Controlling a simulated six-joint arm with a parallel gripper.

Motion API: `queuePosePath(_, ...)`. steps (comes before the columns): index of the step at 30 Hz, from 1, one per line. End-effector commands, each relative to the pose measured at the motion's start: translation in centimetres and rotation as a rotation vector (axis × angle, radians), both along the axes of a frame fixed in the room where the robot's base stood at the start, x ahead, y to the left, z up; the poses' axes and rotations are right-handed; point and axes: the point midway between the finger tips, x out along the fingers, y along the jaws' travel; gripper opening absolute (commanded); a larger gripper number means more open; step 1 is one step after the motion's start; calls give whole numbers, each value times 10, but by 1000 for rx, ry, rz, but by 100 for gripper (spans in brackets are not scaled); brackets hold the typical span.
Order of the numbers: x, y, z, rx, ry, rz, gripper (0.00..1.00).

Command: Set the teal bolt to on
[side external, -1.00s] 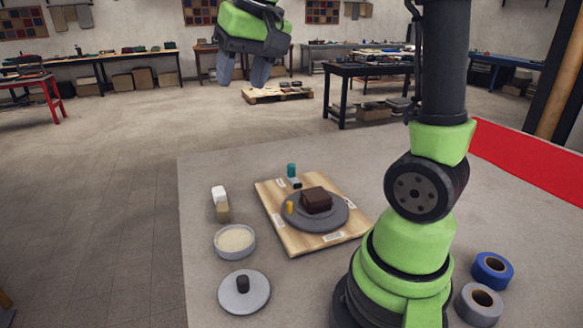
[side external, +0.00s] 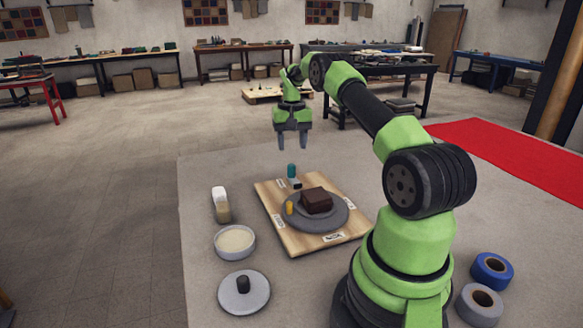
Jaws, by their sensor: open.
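The teal bolt (side external: 291,171) is a small upright teal knob at the back edge of a wooden board (side external: 293,244), with a small dark piece at its foot. White labels sit on the board, too small to read. A round grey plate (side external: 325,222) on the board carries a dark brown block (side external: 317,198). A small yellow peg (side external: 289,208) stands at the plate's left side. My gripper (side external: 293,146) is open and empty, pointing down. In the picture it is just above the teal bolt and apart from it.
Left of the board are a white and tan block (side external: 220,198), a round dish with pale contents (side external: 235,241) and a grey disc lid with a dark knob (side external: 244,295). Blue tape (side external: 492,270) and grey tape (side external: 480,303) lie at right.

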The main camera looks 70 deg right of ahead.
Motion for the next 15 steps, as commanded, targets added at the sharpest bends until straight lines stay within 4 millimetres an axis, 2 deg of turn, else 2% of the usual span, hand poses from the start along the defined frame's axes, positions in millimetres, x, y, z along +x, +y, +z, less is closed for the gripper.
queuePosePath(3, 0, 1, -25, 4, 4, 1, 51)
queuePosePath(9, 0, 1, -59, 3, 1, 1, 51)
queuePosePath(15, 0, 1, -76, 1, 0, 1, 51)
